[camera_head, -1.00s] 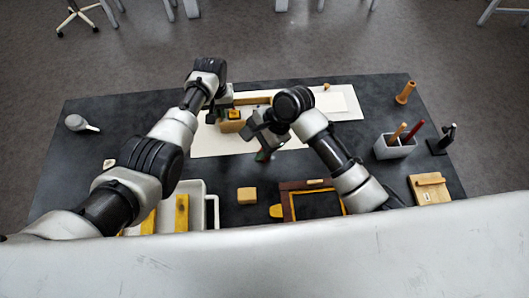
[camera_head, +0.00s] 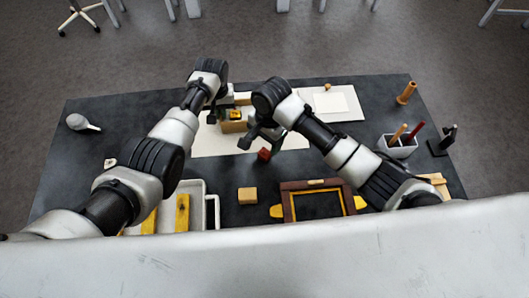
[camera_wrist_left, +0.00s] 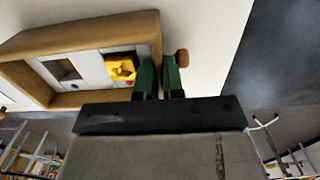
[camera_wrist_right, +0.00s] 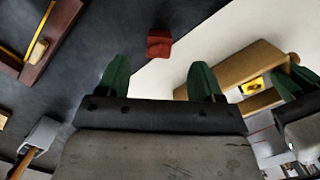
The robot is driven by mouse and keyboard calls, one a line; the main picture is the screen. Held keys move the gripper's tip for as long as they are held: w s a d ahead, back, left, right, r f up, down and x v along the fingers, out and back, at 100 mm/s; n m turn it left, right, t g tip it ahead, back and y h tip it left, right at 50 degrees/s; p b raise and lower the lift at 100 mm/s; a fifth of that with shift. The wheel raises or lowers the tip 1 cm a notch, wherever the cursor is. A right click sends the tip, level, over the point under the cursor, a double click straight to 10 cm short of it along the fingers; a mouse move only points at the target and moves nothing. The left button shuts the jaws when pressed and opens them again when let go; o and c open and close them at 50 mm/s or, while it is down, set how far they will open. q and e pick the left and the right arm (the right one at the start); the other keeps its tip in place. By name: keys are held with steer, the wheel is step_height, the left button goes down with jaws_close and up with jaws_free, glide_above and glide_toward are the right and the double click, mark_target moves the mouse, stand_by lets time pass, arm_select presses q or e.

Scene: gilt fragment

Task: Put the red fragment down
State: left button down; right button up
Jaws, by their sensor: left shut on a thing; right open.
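The red fragment (camera_head: 264,154) lies at the front edge of the white mat, where it meets the dark table top. It also shows in the right wrist view (camera_wrist_right: 158,43), ahead of the fingers and clear of them. My right gripper (camera_head: 258,143) is open and empty, above and behind the fragment. Its two green fingers (camera_wrist_right: 158,65) stand wide apart. My left gripper (camera_head: 213,116) is at the left end of the wooden box (camera_head: 233,127). In the left wrist view its fingers (camera_wrist_left: 160,62) close on the box's end wall, beside a round wooden knob (camera_wrist_left: 182,58).
The box holds a yellow piece (camera_wrist_left: 121,67). A brown frame (camera_head: 289,206), a small wooden block (camera_head: 247,195) and a white tray (camera_head: 198,188) are at the front. A tool holder (camera_head: 398,149) stands at the right. Bare table lies in front of the fragment.

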mark_target(265, 151)
steer(key=f, duration=0.4)
steer(key=shift+s+a+f, duration=0.1)
steer(key=shift+s+f, duration=0.1)
steer(key=shift+s, duration=0.05)
steer(key=shift+c, duration=0.4)
steer(key=c, duration=1)
